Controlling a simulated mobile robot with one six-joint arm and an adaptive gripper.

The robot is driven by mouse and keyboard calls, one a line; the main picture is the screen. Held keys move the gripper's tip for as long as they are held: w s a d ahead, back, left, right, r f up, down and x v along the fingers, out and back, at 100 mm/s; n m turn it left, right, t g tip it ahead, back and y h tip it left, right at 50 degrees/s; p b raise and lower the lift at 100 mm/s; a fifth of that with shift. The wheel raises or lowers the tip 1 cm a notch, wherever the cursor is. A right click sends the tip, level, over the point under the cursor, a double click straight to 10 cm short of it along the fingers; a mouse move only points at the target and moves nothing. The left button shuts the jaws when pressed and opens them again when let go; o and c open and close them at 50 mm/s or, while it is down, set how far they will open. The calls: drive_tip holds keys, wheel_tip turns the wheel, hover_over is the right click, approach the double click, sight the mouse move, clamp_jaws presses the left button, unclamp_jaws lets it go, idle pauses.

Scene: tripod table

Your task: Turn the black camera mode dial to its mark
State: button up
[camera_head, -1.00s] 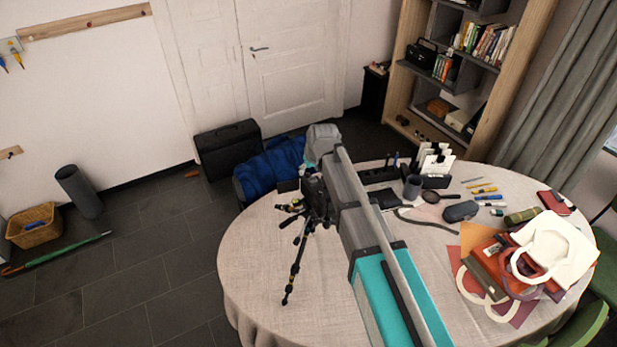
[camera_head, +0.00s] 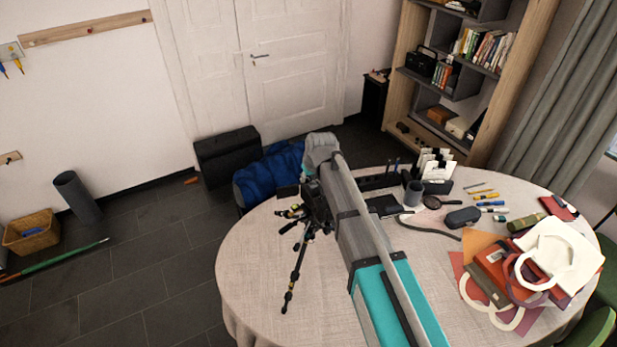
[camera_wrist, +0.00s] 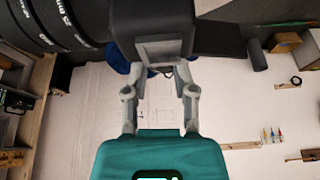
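A black camera (camera_head: 316,200) stands on a small black tripod (camera_head: 296,262) near the table's left side. My arm partly covers it in the head view. In the upside-down wrist view, the camera's large lens (camera_wrist: 45,22) with white lettering fills the upper left, and a dark block, which seems to be the camera body (camera_wrist: 150,18), is at the top. My gripper (camera_wrist: 162,72) has two grey fingers reaching up to this block, apart from each other, with a grey square face between their ends. I cannot make out the mode dial, its mark, or whether the fingers touch anything.
The round table (camera_head: 255,290) has bare cloth at front left. A mug (camera_head: 413,194), a glasses case (camera_head: 462,217), pens and a white bag (camera_head: 560,250) lie to the right. A blue bundle (camera_head: 268,175) and black suitcase (camera_head: 227,155) are behind.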

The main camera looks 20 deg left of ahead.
clamp_jaws()
drive_tip(key=shift+n, duration=0.3)
drive_tip(key=shift+w+d+n+g+y, duration=0.1)
drive_tip(key=shift+n+g+y, duration=0.45)
drive_tip(key=shift+n, duration=1.25)
drive_tip(key=o, duration=0.6)
unclamp_jaws()
drive_tip(key=shift+c, duration=0.2)
drive_tip(key=shift+m, duration=0.5)
